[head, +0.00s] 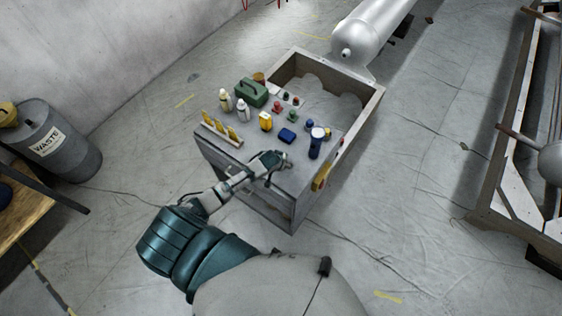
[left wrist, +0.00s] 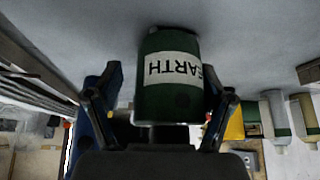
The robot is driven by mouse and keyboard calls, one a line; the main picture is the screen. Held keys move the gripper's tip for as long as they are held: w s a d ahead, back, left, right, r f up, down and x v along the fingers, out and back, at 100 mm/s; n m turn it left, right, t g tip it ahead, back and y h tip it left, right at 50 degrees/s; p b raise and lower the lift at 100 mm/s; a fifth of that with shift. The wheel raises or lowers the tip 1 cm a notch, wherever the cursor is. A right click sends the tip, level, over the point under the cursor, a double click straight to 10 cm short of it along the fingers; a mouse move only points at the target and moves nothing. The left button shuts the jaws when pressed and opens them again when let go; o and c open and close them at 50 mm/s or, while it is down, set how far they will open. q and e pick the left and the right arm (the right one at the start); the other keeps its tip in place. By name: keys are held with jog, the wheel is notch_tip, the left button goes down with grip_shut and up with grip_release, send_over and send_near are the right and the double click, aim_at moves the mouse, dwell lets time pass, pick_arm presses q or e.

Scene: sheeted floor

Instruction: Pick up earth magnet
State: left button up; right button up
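The earth magnet (left wrist: 168,78) is a dark green cylinder with a white band reading EARTH, upside down in the left wrist view. It stands against the grey cart top, which fills the upper part of that view. My left gripper (left wrist: 168,92) is open, one finger on each side of the magnet, with a visible gap at the left finger. In the head view my left gripper (head: 280,160) is low over the near part of the cart top (head: 255,155). I cannot make out the magnet there. My right gripper is not in view.
On the cart are a blue box (head: 287,136), a dark blue flashlight (head: 316,146), a yellow item (head: 265,122), white bottles (head: 242,109), a green toolbox (head: 251,92) and yellow pieces in a rack (head: 221,128). A grey waste drum (head: 62,145) stands left.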

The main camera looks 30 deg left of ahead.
pick_arm(q)
jog(key=shift+a, duration=0.15)
jog(key=c, duration=0.4)
jog(key=shift+a+f, duration=0.15)
jog(key=shift+a, duration=0.1)
jog(key=c, duration=0.4)
jog(key=shift+a, duration=0.2)
jog(key=shift+c, duration=1)
jog(key=shift+s+a+f, duration=0.1)
jog(key=shift+s+a, duration=0.05)
jog(key=shift+d+r, duration=0.25)
jog(key=shift+r, duration=0.3)
jog(key=shift+w+d+r, duration=0.1)
jog(key=shift+w+r, duration=0.1)
jog(key=shift+r, duration=1.05)
jog(key=s+a, duration=0.2)
jog(key=s, duration=0.5)
jog(key=s+a+r, duration=0.1)
jog(key=s+a, duration=0.1)
jog(key=s, duration=0.6)
jog(key=shift+s+r, duration=0.25)
jog(key=shift+r, duration=0.05)
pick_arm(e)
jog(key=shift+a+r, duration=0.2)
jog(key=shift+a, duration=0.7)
